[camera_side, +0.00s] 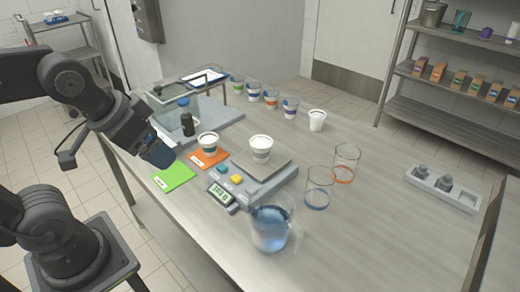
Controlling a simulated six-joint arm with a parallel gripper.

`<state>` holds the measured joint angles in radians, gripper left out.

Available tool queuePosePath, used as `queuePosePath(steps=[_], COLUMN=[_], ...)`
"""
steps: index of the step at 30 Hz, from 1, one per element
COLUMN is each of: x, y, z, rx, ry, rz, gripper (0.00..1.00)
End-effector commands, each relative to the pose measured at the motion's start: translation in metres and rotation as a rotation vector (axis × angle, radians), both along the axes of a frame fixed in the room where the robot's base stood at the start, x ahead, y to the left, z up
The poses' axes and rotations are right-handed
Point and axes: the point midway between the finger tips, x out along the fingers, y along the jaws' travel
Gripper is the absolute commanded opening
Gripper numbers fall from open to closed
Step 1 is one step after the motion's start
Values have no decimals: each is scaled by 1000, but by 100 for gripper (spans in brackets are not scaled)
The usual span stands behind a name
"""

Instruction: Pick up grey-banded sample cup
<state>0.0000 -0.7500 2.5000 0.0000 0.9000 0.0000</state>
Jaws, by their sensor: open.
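A white cup with a greyish band (261,149) stands upright on the pan of the scale (245,186). It looks like the grey-banded sample cup, though the band is small in this view. Another white cup with a dark band (208,144) stands on an orange card (211,160) left of the scale. My gripper (160,155) is open and empty at the left, above the table edge near the green card (173,176). It is apart from both cups. Its fingers are partly hidden by its own body.
A large beaker of blue liquid (271,228) stands in front of the scale. Two clear ringed glasses (318,188) (345,163) stand to its right. A dark bottle (187,122), several banded cups (270,98) and a plain white cup (317,121) stand behind. A weight holder (440,190) is at right.

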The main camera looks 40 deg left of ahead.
Motion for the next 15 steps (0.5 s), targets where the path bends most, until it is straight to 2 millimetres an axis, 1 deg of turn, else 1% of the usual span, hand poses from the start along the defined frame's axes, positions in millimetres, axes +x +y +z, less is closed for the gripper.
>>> queuePosePath(steps=[7, 9, 11, 14, 15], x=[0, 4, 11, 33, 45], y=[0, 0, 0, 1, 1], z=[0, 2, 5, 11, 14], rx=[0, -2, -6, -18, -23], ry=[0, 5, 16, 43, 56], rz=[1, 12, 34, 103, 140], gripper=[96, 96, 96, 96, 96])
